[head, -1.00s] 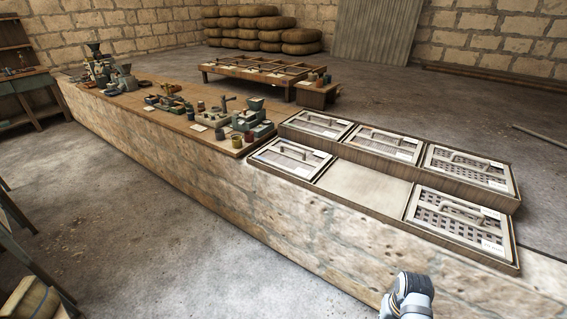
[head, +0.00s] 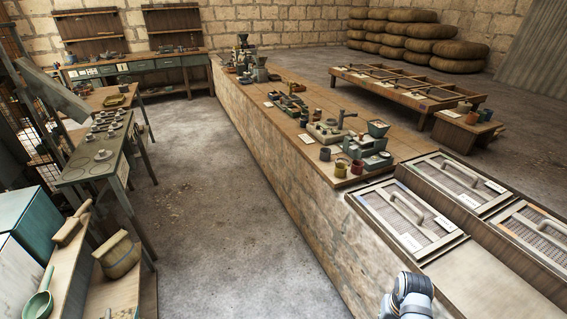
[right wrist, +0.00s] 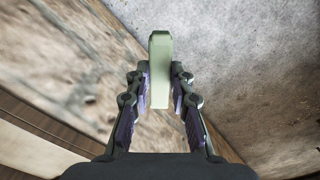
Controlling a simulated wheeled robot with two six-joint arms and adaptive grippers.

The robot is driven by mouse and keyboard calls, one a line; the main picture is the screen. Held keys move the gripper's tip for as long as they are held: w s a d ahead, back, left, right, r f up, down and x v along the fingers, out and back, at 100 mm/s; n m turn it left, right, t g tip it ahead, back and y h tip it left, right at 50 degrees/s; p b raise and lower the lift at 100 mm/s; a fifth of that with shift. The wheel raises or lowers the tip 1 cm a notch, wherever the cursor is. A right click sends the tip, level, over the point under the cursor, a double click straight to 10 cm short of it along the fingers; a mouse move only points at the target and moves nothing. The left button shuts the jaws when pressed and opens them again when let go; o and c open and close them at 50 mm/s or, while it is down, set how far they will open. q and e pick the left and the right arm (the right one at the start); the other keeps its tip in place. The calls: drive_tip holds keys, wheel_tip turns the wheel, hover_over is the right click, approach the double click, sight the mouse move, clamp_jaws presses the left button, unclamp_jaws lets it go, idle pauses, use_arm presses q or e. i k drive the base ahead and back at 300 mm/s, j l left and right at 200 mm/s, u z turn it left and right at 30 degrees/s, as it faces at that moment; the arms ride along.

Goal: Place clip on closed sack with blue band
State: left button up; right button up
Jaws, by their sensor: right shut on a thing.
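My right gripper (right wrist: 160,90) shows in the right wrist view, shut on a pale green, flat, long piece, likely the clip (right wrist: 160,62). The clip sticks out past the fingertips, over blurred stone wall and grey floor. In the head view only a piece of my arm shows at the bottom right; neither gripper is seen there. My left gripper is in no view. I make out no sack with a blue band. Brown rounded bundles (head: 400,38) are stacked by the back wall, too far to tell what they are.
A long stone counter (head: 265,165) with wooden top holds small machines and cups (head: 352,150). Framed trays with handles (head: 408,215) lie at its right end. The floor between (head: 205,210) is clear.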

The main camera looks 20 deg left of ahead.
sight(109, 243)
drive_tip(key=i+j+u, duration=0.2)
drive_tip(key=u, duration=0.25)
drive_tip(key=i+j+u, duration=0.1)
drive_tip(key=i+u, duration=0.7)
drive_tip(key=u, duration=0.15)
drive_tip(key=i+l+u, duration=0.15)
drive_tip(key=i+u, duration=0.15)
drive_tip(key=u, duration=0.15)
drive_tip(key=i+l+u, duration=0.25)
drive_tip(key=u, duration=0.2)
drive_tip(key=i+u, duration=0.3)
drive_tip(key=u, duration=0.15)
drive_tip(key=i+l+u, duration=0.15)
drive_tip(key=u, duration=0.3)
drive_tip(key=i+l+u, duration=0.25)
drive_tip(key=u, duration=0.25)
drive_tip(key=i, duration=0.1)
